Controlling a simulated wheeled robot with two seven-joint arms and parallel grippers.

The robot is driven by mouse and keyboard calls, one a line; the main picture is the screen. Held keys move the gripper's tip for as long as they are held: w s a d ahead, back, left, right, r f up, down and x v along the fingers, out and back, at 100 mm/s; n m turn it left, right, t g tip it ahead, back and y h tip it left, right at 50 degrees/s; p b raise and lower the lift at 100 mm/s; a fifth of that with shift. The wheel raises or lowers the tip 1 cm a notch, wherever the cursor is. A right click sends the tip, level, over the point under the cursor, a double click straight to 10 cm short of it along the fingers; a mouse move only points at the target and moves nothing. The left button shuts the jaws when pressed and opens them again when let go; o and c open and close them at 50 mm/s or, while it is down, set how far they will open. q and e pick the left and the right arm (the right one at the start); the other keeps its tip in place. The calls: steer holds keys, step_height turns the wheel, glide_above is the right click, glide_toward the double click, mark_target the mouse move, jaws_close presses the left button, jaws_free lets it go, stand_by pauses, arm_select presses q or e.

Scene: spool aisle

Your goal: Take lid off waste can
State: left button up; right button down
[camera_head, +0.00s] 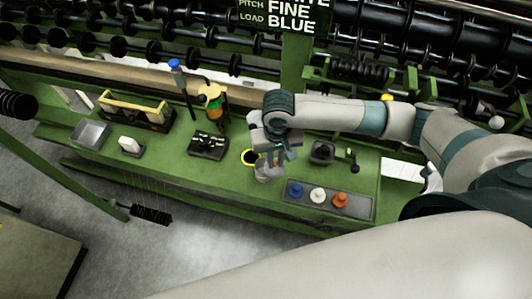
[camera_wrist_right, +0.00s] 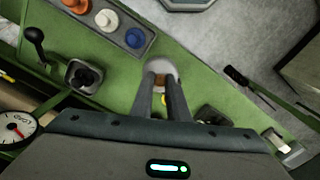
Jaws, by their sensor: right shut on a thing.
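My right gripper (camera_head: 268,160) points down over the green bench and is shut on a small brownish knob. The knob (camera_wrist_right: 159,83) shows between its fingers (camera_wrist_right: 163,80) in the wrist view. A pale silver-grey round thing (camera_head: 267,174), which looks like the lidded waste can, is just below the fingertips; its pale top (camera_wrist_right: 164,66) shows past them in the wrist view. The fingers partly hide it, and I cannot tell whether the lid is seated or raised. My left gripper is not in view.
A grey tray (camera_head: 330,205) with blue, white and orange knobs is at right. A black-topped box (camera_head: 321,152) and dark fixture (camera_head: 208,146) stand nearby. The bench front is mostly clear.

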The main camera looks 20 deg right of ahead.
steer(key=s+d+r, duration=0.2)
steer(key=s+r, duration=0.1)
steer(key=s, duration=0.2)
steer(key=shift+s+d+r, duration=0.25)
steer(key=shift+s+r, duration=0.05)
steer(key=shift+r, duration=0.1)
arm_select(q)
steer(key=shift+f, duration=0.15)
